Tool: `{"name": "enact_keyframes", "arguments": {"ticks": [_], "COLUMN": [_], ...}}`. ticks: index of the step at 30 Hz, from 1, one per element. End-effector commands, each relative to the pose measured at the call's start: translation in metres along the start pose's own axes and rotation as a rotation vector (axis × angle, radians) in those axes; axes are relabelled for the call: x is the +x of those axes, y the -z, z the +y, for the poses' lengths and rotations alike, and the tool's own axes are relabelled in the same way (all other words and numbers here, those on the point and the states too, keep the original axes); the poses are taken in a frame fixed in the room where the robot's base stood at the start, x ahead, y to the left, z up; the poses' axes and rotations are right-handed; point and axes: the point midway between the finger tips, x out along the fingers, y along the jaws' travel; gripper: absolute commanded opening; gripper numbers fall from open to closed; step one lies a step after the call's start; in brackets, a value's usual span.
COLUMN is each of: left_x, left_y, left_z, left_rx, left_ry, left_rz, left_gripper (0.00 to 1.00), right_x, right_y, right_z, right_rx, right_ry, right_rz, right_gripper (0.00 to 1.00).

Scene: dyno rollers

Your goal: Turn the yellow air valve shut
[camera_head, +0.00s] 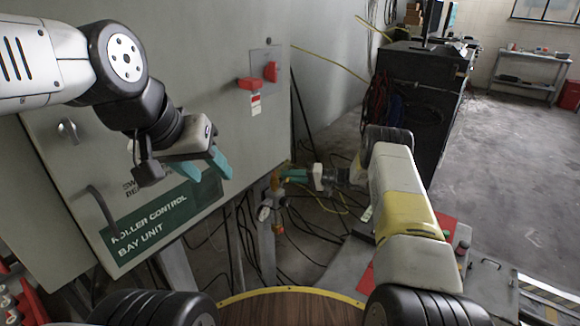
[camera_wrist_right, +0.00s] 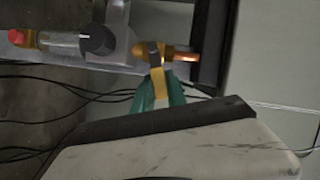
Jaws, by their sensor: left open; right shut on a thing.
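The yellow air valve (camera_head: 275,182) is on the post beside the grey cabinet in the head view, small and partly covered by my right gripper (camera_head: 286,176). In the right wrist view, its yellow handle (camera_wrist_right: 158,84) sits between the teal fingers of my right gripper (camera_wrist_right: 160,97), which is shut on it. An orange-copper pipe end (camera_wrist_right: 186,57) shows beside the handle. My left gripper (camera_head: 208,167) is open and empty, in front of the cabinet above the green label, apart from the valve.
The grey cabinet (camera_head: 190,90) fills the left, with a red switch (camera_head: 271,71) and a green "Roller control bay unit" label (camera_head: 165,222). A gauge (camera_head: 264,213) hangs below the valve. Loose black cables (camera_head: 310,225) lie around the post. Open floor (camera_head: 510,165) is at right.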

Motion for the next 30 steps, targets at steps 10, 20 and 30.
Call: {"name": "enact_keyframes", "arguments": {"ticks": [10, 20, 30], "left_x": [0.0, 0.0, 0.0], "left_y": [0.0, 0.0, 0.0], "left_z": [0.0, 0.0, 0.0], "left_rx": [0.0, 0.0, 0.0], "left_ry": [0.0, 0.0, 0.0], "left_rz": [0.0, 0.0, 0.0], "left_gripper": [0.45, 0.45, 0.45], "right_x": [0.001, 0.002, 0.002], "right_y": [-0.006, -0.008, -0.008], "right_z": [0.013, 0.018, 0.019], "right_rx": [0.227, 0.322, 0.337], "right_ry": [0.09, 0.129, 0.134], "right_rz": [0.003, 0.003, 0.004], "right_gripper": [0.0, 0.0, 0.0]}}
